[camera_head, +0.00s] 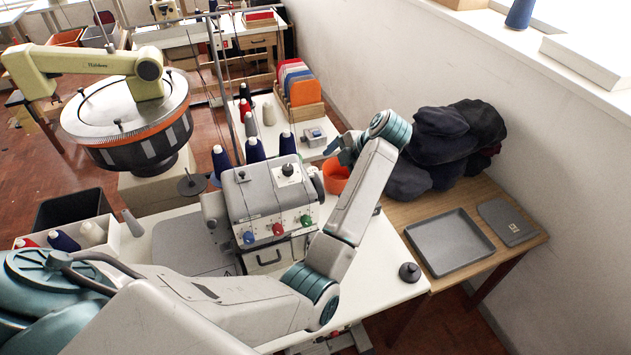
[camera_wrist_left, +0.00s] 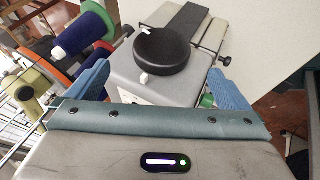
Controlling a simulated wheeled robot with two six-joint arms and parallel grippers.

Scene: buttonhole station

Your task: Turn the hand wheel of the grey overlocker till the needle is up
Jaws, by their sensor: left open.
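The grey overlocker (camera_head: 268,200) stands on the white table in the head view, with blue, red and green knobs on its front. The needle cannot be made out. My right gripper is out of view.
Dark cloth (camera_head: 440,145) is heaped on the wooden table by a grey tray (camera_head: 450,243). Thread cones (camera_head: 254,150) stand behind the machine. A black knob-like weight (camera_head: 410,272) lies at the table's right edge.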

